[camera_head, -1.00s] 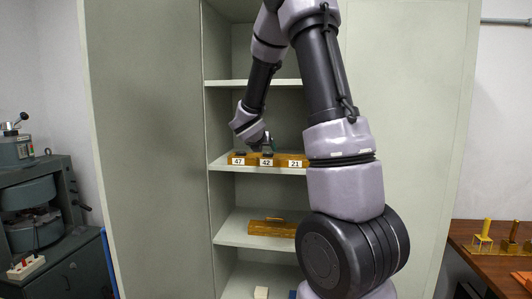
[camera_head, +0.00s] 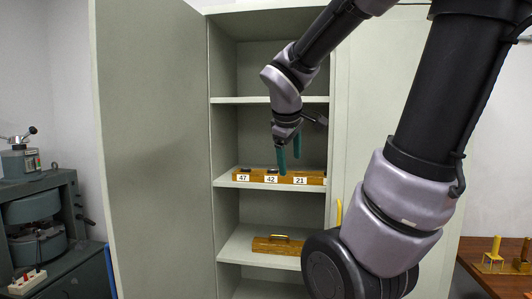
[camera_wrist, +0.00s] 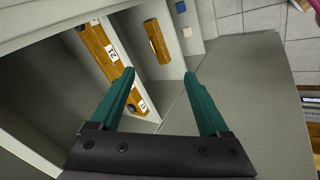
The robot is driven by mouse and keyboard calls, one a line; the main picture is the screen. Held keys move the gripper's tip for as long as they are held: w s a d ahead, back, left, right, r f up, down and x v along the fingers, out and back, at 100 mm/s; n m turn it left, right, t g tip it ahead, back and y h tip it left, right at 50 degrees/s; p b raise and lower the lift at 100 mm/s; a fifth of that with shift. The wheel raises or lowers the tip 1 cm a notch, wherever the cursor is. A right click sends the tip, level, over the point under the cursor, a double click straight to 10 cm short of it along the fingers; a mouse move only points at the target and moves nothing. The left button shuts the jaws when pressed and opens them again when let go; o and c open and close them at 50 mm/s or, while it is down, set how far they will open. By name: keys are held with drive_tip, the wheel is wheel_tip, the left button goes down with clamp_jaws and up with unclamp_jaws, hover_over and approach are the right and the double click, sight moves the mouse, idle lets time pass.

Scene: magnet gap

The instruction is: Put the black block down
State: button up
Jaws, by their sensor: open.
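A small black block (camera_head: 271,171) sits on the wooden holder (camera_head: 260,176) above the label 42, on the cabinet's middle shelf. A second small dark piece (camera_head: 245,169) sits above the label 47. My gripper (camera_head: 289,164) is in front of and above the holder, near the label 21, its green fingers pointing down. In the wrist view my gripper (camera_wrist: 160,73) is open, with nothing between the fingers. The holder (camera_wrist: 98,45) lies beyond the left finger there, partly hidden by it; the black block cannot be made out in that view.
A wooden piece with a yellow handle (camera_head: 278,243) lies on the shelf below. The open cabinet door (camera_head: 150,150) stands at left, with a grey machine (camera_head: 35,215) beyond it. A brown table (camera_head: 480,262) is at right. The shelf edges are close to my arm.

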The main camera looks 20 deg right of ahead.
drive_tip(key=s+a+r+m+t+y, duration=0.1)
drive_tip(key=s+a+r+m+y, duration=0.2)
drive_tip(key=a+m, duration=0.7)
drive_tip(key=s+y, duration=0.2)
drive_tip(key=s, duration=0.2)
drive_tip(key=shift+r+t+y, duration=0.2)
drive_tip(key=shift+t+y, duration=0.2)
drive_tip(key=shift+s, duration=0.1)
